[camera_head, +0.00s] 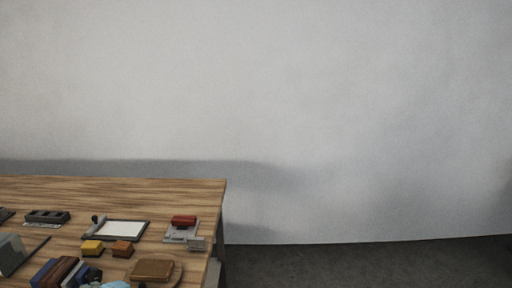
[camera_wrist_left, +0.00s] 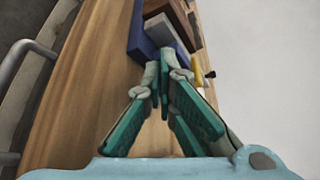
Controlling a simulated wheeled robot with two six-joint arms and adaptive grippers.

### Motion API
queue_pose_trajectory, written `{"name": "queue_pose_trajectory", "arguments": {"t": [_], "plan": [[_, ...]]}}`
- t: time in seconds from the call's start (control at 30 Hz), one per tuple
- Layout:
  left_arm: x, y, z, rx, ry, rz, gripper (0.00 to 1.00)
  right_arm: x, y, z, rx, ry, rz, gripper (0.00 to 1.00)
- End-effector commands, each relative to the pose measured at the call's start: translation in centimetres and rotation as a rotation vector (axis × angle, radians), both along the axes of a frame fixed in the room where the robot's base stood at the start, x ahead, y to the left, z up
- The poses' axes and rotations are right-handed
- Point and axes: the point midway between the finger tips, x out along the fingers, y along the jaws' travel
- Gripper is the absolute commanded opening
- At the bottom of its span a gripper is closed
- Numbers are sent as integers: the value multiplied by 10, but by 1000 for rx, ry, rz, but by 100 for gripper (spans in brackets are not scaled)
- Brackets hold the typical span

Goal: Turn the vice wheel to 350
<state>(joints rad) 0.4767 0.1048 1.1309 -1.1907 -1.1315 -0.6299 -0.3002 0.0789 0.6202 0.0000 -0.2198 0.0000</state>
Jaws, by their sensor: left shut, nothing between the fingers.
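I cannot make out a vice wheel with certainty in either view. A red part on a pale grey base (camera_head: 183,225) sits near the right end of the table; it is too small to tell what it is. My left gripper (camera_wrist_left: 163,80) is shut and empty in the left wrist view, its green-padded fingers together. Its tips lie in front of or close to a blue block (camera_wrist_left: 141,35); I cannot tell whether they touch. A pale blue piece of my left arm shows at the bottom edge of the head view. My right gripper is in neither view.
The wooden table (camera_head: 150,188) ends at the right, with dark floor (camera_head: 330,265) beyond. It bears a black tray (camera_head: 47,216), a white-topped board (camera_head: 120,231), a yellow block (camera_head: 92,247), an orange-brown block (camera_head: 122,249) and a brown block (camera_head: 152,269) on a round board. Its back strip is clear.

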Motion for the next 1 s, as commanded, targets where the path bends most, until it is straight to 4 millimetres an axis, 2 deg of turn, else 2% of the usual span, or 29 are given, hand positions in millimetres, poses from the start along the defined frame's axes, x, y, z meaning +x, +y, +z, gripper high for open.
{"name": "queue_pose_trajectory", "arguments": {"t": [0.47, 1.0], "plan": [[4, 0, 0, 0, 0, -1, 0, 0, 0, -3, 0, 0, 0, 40], [7, 0, 12, 1, -2, -1, 0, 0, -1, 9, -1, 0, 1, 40]]}}
